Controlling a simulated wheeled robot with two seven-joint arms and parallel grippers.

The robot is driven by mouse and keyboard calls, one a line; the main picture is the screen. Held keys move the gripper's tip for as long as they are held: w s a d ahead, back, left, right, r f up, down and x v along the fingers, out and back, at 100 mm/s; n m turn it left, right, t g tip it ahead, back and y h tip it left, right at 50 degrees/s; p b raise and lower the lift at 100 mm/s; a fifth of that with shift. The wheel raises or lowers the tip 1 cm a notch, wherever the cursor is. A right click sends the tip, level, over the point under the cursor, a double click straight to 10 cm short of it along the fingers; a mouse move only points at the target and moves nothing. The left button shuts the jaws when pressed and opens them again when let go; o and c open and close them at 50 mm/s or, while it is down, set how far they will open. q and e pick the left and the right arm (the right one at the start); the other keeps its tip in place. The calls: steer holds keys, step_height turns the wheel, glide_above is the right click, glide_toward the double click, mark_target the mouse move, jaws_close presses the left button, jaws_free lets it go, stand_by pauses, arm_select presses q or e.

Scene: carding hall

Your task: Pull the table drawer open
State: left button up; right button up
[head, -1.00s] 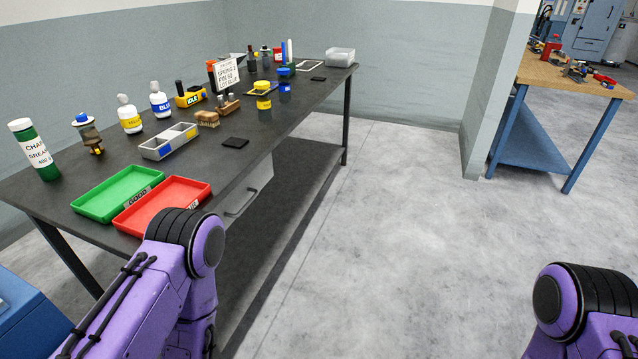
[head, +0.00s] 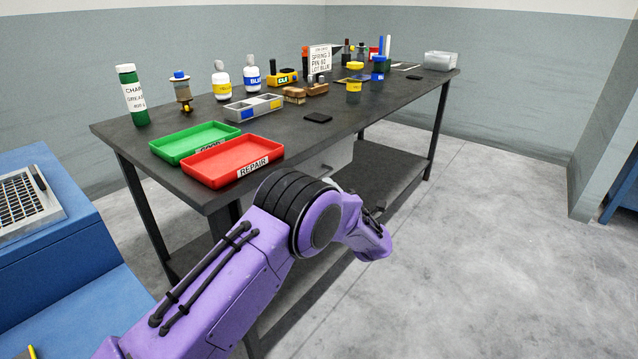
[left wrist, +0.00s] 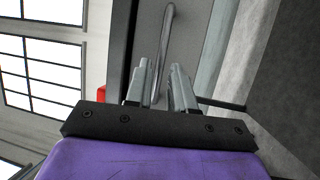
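The table drawer (head: 338,157) is a light grey box under the front edge of the dark table (head: 345,130), partly hidden behind my left arm. Its front (left wrist: 187,35) fills the upper middle of the left wrist view. The bar handle (left wrist: 167,45) runs lengthwise there and reaches down between the fingers. My left gripper (left wrist: 160,80) is open, its two fingers apart on either side of the handle's line; contact cannot be told. My right gripper is in neither view.
A green tray (head: 175,152) and a red tray (head: 215,178) lie near the table's front edge. Bottles, a divided grey box (head: 253,107) and brushes stand behind. A blue cabinet (head: 85,215) is at left. The floor (head: 470,260) right of the table is clear.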

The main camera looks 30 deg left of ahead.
mark_target(320, 177)
arm_select(q)
steer(key=x, duration=0.5)
steer(key=shift+w+a, duration=0.15)
steer(key=shift+a, duration=0.1)
jaws_close()
steer(key=shift+d, duration=0.1)
